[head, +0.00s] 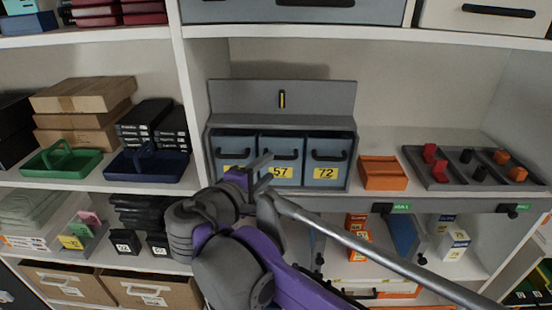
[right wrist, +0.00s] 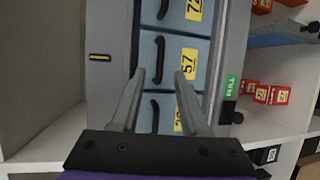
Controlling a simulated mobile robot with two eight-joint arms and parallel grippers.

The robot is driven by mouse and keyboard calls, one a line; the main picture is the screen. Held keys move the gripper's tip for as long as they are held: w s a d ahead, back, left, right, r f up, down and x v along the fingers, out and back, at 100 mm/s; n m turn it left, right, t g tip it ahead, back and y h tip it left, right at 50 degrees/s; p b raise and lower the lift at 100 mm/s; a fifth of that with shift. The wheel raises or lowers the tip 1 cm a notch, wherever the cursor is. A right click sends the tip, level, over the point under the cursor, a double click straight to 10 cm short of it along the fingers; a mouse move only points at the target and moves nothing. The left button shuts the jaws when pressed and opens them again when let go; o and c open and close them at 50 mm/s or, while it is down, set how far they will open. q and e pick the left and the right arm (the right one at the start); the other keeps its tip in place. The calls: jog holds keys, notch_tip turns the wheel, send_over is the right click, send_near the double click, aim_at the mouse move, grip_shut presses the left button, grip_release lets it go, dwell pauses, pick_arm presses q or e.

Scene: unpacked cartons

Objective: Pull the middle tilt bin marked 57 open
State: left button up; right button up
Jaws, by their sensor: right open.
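The middle tilt bin (head: 272,147) is blue-grey with a dark bar handle (head: 285,155) and a yellow 57 label (head: 283,173). It sits shut, flush with its neighbours, in a grey three-bin unit. My right gripper (head: 266,170) is in front of it, partly covering its lower left and the left bin's label. In the right wrist view, turned sideways, the open fingers (right wrist: 160,75) point at the middle bin (right wrist: 173,46). Its handle (right wrist: 160,56) shows near the gap between the fingertips. Contact cannot be told. My left gripper is not in view.
The left bin (head: 235,146) and the bin marked 72 (head: 327,147) flank it closely. An orange box (head: 383,174) and a grey tray (head: 440,183) of small parts stand to the right. Green (head: 40,165) and blue (head: 125,172) carriers stand left, beyond an upright divider.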

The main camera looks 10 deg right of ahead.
aim_at(278, 159)
jog(key=x, duration=0.6)
jog(key=shift+w, duration=0.15)
jog(key=shift+c, duration=0.3)
grip_shut()
dwell(1.0)
